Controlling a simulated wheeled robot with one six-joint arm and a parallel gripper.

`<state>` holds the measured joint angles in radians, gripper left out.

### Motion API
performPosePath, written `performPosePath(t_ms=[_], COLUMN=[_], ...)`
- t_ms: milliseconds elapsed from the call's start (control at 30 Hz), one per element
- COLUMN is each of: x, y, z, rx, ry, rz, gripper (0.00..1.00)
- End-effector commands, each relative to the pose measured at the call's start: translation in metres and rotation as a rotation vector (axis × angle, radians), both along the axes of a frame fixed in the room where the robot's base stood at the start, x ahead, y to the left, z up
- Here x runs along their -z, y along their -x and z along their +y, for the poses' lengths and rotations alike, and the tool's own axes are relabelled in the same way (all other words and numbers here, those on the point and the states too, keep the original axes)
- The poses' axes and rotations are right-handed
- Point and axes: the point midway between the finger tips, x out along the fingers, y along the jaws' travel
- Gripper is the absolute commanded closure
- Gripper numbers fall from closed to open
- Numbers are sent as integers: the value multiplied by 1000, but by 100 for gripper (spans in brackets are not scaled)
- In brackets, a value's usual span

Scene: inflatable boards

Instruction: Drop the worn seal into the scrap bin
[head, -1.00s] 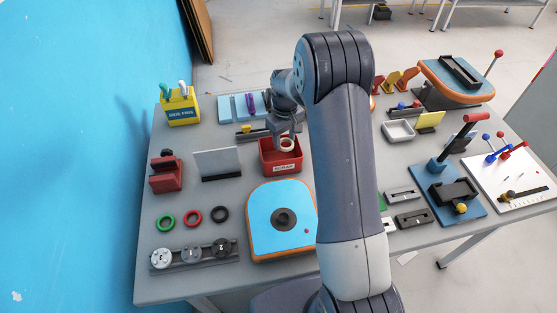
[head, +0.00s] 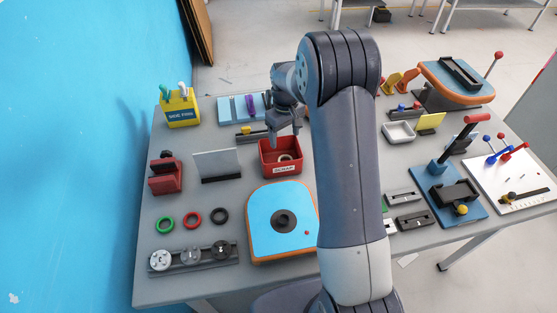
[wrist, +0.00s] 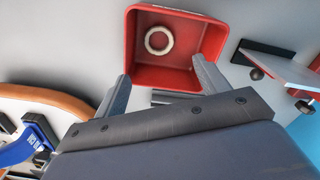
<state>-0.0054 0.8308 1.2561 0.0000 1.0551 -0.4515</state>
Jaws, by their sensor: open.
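The worn seal is a cream-white ring (wrist: 159,40). It lies inside the red scrap bin (wrist: 180,78), and in the head view the seal (head: 285,157) shows at the bottom of the bin (head: 283,169), partly hidden by the bin's front wall. My gripper (head: 285,132) is above the bin in the head view, clear of the seal. In the wrist view its two fingers (wrist: 160,80) are spread apart with nothing between them.
A blue board with an orange edge (head: 262,212) stands in front of the bin. Green, red and black rings (head: 193,217) lie at the left. A grey upright plate (head: 217,164) is left of the bin. A yellow box (head: 180,108) stands at the back left.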

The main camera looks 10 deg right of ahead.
Motion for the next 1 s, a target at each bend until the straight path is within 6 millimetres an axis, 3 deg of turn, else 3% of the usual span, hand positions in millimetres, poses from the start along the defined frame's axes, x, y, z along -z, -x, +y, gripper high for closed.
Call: performPosePath(t_ms=[200,433,767,1000], x=[-45,-78,-85,-69], y=[-1,-1,0,0], z=[0,0,0,0], rx=[0,0,0,0], ry=[0,0,0,0], rz=[-5,-2,0,3], gripper=[30,30,30,30])
